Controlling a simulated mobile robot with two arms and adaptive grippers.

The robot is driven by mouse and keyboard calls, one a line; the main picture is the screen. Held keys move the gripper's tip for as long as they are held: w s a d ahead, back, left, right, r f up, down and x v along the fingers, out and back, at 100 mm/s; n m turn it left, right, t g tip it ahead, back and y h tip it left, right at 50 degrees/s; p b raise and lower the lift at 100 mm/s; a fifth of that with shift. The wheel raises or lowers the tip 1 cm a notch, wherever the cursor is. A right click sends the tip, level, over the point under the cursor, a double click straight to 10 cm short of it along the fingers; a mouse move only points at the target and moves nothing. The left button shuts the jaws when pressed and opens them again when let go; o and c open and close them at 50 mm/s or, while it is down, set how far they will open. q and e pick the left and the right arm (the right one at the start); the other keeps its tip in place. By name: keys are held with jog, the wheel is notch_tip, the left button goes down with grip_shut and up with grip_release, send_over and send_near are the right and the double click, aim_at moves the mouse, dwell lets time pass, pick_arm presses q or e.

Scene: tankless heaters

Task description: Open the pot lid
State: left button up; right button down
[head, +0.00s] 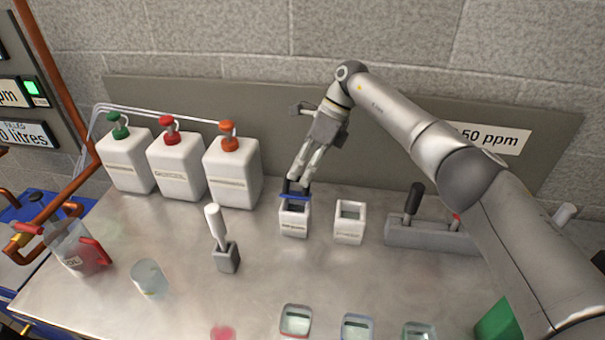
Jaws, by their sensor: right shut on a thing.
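A small white pot (294,221) with a dark label stands on the metal bench near the middle. Its blue lid (293,196) shows as a thin band at the pot's top, with a dark part standing up from it. A dark opening shows just below the band; I cannot tell whether the lid still touches the pot. My right gripper (297,181) comes from above and is shut on the lid. Its fingers partly cover the lid's back. A second white pot (349,224) stands to the right, open at the top. My left gripper is out of view.
Three white bottles (232,173) stand at the back left. A grey holder with a white handle (225,257) is left of the pot. A grey block with handles (430,236) is at the right. A jug (78,252), a glass (149,278) and small containers (296,320) are nearer.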

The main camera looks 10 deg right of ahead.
jog(key=shift+w+r, duration=0.15)
jog(key=shift+w, duration=0.05)
dwell(0.3)
jog(key=c, duration=1.5)
grip_release()
jog(key=shift+d, duration=0.1)
jog(key=shift+o, duration=0.2)
jog(key=v, duration=0.7)
jog(key=shift+w+d, duration=0.1)
jog(key=shift+d, duration=0.05)
